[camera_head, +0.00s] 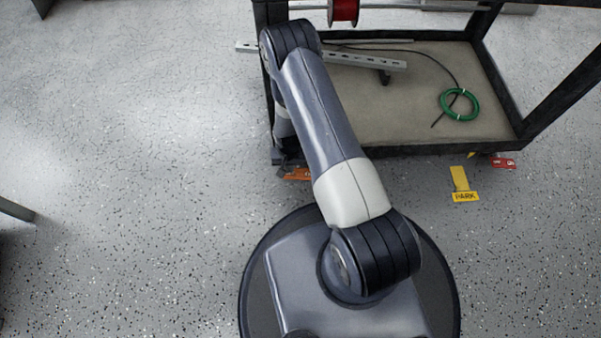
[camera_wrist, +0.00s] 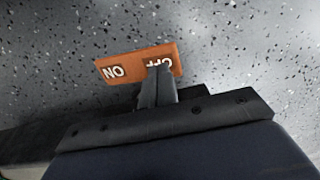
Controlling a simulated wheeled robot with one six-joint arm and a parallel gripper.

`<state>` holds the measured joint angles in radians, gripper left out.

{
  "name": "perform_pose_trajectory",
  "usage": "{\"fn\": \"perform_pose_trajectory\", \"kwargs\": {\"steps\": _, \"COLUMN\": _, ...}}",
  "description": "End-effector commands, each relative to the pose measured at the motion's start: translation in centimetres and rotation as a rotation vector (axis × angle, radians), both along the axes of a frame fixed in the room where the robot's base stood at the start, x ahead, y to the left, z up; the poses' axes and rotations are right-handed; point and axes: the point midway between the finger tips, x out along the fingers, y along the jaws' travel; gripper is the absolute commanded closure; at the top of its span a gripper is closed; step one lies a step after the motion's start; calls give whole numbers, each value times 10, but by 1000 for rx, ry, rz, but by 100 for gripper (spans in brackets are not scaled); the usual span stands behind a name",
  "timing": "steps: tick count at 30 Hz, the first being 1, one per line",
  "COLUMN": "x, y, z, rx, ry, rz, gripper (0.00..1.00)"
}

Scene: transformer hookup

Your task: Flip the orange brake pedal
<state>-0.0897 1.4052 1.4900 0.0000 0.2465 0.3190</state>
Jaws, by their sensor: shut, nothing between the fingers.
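The orange brake pedal (camera_wrist: 137,64) shows in the wrist view, with ON and OFF lettering that appears upside down. My gripper (camera_wrist: 158,72) is shut, and its fingertips overlap the OFF end of the pedal. I cannot tell whether they touch it. In the head view a part of the orange pedal (camera_head: 298,174) shows low at the cart's near left corner, partly hidden by my arm.
The dark-framed cart (camera_head: 400,151) carries a green cable coil (camera_head: 459,104), a metal rail (camera_head: 365,61) and a red spool (camera_head: 343,10). A red pedal (camera_head: 503,163) sits at its near right corner, close to a yellow PARK floor mark (camera_head: 464,196).

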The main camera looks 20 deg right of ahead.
Motion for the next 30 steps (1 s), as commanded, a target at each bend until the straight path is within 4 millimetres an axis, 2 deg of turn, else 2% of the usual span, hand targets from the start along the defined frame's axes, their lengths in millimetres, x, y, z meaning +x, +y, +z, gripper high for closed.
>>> {"fn": "perform_pose_trajectory", "kwargs": {"steps": 20, "x": 0, "y": 0, "z": -11, "rx": 0, "ry": 0, "rz": 0, "gripper": 100}}
{"fn": "perform_pose_trajectory", "kwargs": {"steps": 25, "x": 0, "y": 0, "z": -6, "rx": 0, "ry": -1, "rz": 0, "gripper": 100}}
{"fn": "perform_pose_trajectory", "kwargs": {"steps": 30, "x": 0, "y": 0, "z": 7, "rx": 0, "ry": -1, "rz": 0, "gripper": 100}}
